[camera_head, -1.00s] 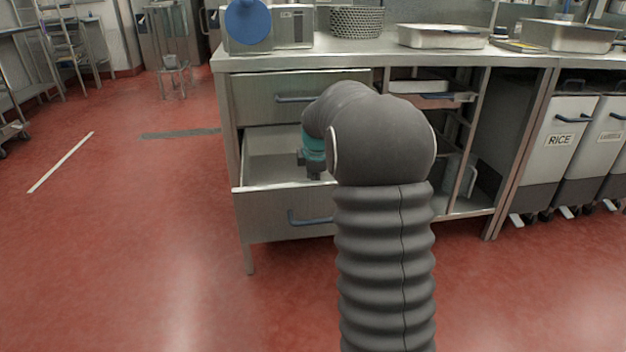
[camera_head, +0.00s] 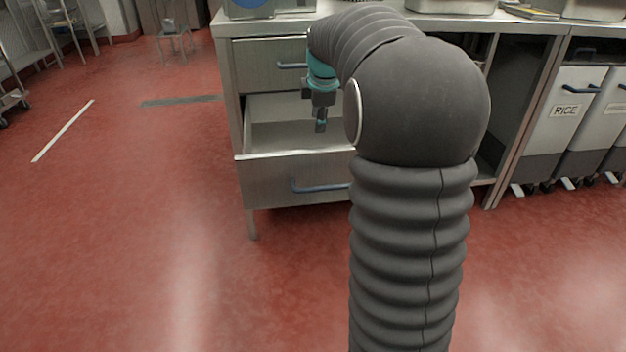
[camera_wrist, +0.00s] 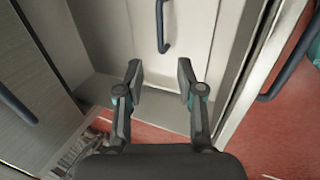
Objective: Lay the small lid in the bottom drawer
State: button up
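The bottom drawer (camera_head: 268,184) is pulled open under the counter in the head view. The part of its grey floor that shows is bare, and its right side is hidden behind my arm. My gripper (camera_head: 320,126) points down over the open drawer. In the wrist view my gripper (camera_wrist: 159,72) has its two fingers well apart, with nothing between them.
The closed upper drawer (camera_head: 262,66) is just above the open one. Pans (camera_head: 435,4) stand on the counter. White bins, one marked RICE (camera_head: 566,105), stand at the right.

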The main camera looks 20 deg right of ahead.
jog(key=s+a+m, duration=0.1)
jog(key=s+a, duration=0.1)
jog(key=s+a+r+m, duration=0.1)
jog(key=s+a, duration=0.1)
jog(key=s, duration=0.1)
jog(key=s+a+r+m, duration=0.1)
jog(key=s+a, duration=0.1)
jog(key=shift+s+a+r, duration=0.25)
jog(key=shift+s+a, duration=0.05)
jog(key=shift+s, duration=0.1)
jog(key=s+a+f+m, duration=0.2)
jog(key=s+a+m, duration=0.1)
jog(key=s, duration=0.5)
jog(key=s+a+f+m, duration=0.3)
jog(key=s+a+m, duration=0.1)
jog(key=s, duration=0.5)
jog(key=s+a+f+m+t+y, duration=0.1)
jog(key=s+a+m, duration=0.3)
jog(key=s, duration=0.4)
jog(key=shift+s+a+f+m, duration=0.2)
jog(key=shift+f+m, duration=0.1)
jog(key=shift+f, duration=0.4)
